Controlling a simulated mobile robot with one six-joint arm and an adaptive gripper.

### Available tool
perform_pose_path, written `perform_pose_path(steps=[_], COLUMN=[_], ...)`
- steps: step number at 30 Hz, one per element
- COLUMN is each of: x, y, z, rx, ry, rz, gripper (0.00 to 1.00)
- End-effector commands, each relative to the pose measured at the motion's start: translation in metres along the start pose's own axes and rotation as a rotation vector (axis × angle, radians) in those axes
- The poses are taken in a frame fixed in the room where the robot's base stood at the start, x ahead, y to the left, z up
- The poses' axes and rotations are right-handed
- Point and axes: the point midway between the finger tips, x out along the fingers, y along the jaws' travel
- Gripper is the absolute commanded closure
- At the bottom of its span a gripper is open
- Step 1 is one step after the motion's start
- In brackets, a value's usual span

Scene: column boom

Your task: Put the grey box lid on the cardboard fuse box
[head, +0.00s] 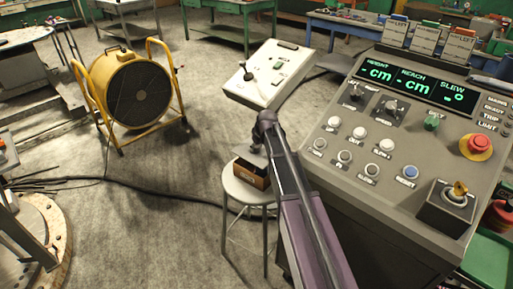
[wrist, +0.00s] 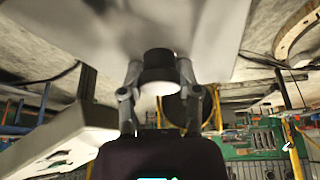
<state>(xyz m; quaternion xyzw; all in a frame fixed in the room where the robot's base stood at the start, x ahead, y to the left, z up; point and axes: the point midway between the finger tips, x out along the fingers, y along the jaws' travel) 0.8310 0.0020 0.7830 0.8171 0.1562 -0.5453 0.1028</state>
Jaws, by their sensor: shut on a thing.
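The cardboard fuse box (head: 251,176) sits on a round grey stool (head: 240,193) in the head view, partly hidden behind my arm. The grey box lid (head: 246,153) shows just over the box; I cannot tell whether it touches it or is still a little above. My gripper (head: 258,147) is over the lid, pointing down. In the wrist view my gripper (wrist: 158,80) has its two fingers on either side of a dark round knob (wrist: 158,66), shut on it. The lid's broad grey face (wrist: 110,28) fills the top of that view.
A grey control console (head: 400,120) with buttons and displays stands close on the right. A pale control box (head: 268,75) is behind the stool. A yellow drum fan (head: 137,90) stands to the left, with a black cable (head: 150,188) on the floor.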

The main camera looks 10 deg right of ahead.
Motion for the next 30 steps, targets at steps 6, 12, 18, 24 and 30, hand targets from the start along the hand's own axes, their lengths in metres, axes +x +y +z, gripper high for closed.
perform_pose_path(steps=[6,12,18,24,30], x=[0.017,0.023,0.024,0.023,0.023], y=[0.002,0.001,0.001,0.001,0.001], z=[0.008,0.010,0.010,0.010,0.010], rx=[0.001,0.001,0.001,0.001,0.001], ry=[0.000,0.000,0.000,0.000,0.000], rz=[0.001,0.000,0.000,0.000,0.000], gripper=[1.00,1.00,1.00,1.00,1.00])
